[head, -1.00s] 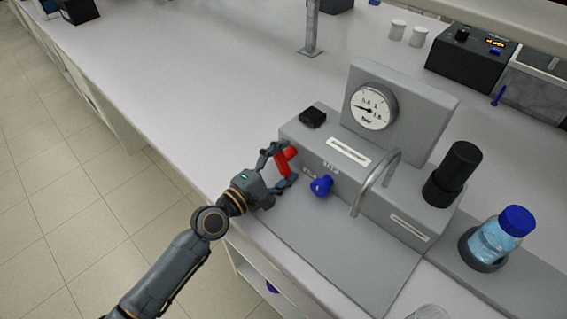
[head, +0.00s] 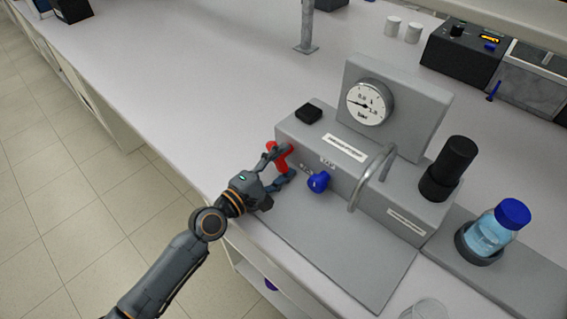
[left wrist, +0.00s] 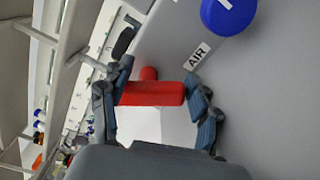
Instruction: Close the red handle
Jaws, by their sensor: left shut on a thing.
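The red handle (head: 279,159) sits on the left part of the front face of the grey membrane rig (head: 312,148). My left gripper (head: 279,164) is shut on the red handle, one finger at each end of it. In the left wrist view the red handle (left wrist: 152,93) lies crosswise between the two fingers (left wrist: 155,100), with its stub behind it. An "AIR" label (left wrist: 196,56) is beside it. My right gripper is not in view.
A blue knob (head: 317,181) is on the same face, just right of the handle. A curved metal spout (head: 372,178) and a pressure gauge (head: 369,103) are further right. A blue-capped bottle (head: 497,229) stands at the right. The bench at left is clear.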

